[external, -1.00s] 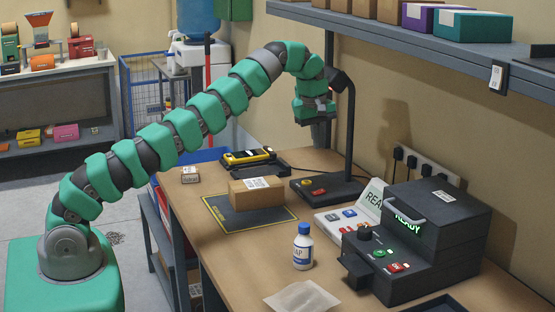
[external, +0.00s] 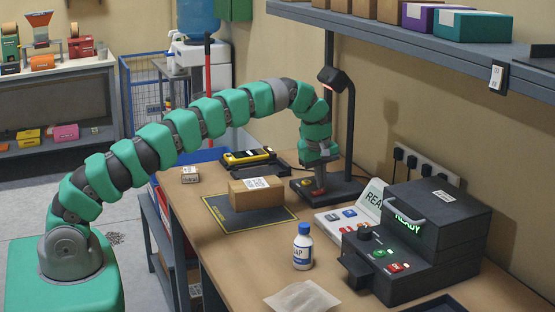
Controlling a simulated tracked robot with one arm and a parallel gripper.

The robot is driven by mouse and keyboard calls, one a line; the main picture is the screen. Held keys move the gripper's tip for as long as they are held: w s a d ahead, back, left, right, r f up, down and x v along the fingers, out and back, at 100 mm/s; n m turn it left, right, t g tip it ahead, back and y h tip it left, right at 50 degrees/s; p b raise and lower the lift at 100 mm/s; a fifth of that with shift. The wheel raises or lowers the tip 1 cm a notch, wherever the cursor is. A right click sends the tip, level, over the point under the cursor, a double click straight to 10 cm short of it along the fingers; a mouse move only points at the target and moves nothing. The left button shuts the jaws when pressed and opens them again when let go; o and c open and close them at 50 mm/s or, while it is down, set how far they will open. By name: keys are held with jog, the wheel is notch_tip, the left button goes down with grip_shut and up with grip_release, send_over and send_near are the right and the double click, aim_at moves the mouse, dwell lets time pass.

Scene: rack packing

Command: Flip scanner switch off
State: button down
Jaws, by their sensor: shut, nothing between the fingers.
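The scanner (external: 350,115) is a black stand with an arched neck, a head at the top and a flat black base at the back of the bench. A reddish glow shows under its head. A small yellow control (external: 306,183) is on the left of the base. My gripper (external: 319,192) points down over the base, just right of the yellow control, with its fingers shut and empty.
A cardboard box (external: 256,193) with a white label sits on a dark mat (external: 222,217) left of the scanner. A shelf (external: 420,50) hangs above.

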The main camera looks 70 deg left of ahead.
jog(key=shift+w+f, duration=0.1)
jog(key=shift+f, duration=0.55)
dwell(0.4)
jog(key=shift+s+f, duration=0.1)
jog(key=shift+s, duration=0.15)
jog(key=shift+s+b, duration=0.4)
jog(key=shift+s, duration=0.2)
jog(key=shift+r, duration=0.2)
jog(key=shift+r, duration=0.5)
notch_tip(320, 180, up, 13)
jog(key=s, duration=0.1)
jog(key=shift+s+f+p, duration=0.15)
jog(key=shift+s+p, duration=0.1)
jog(key=shift+p, duration=0.15)
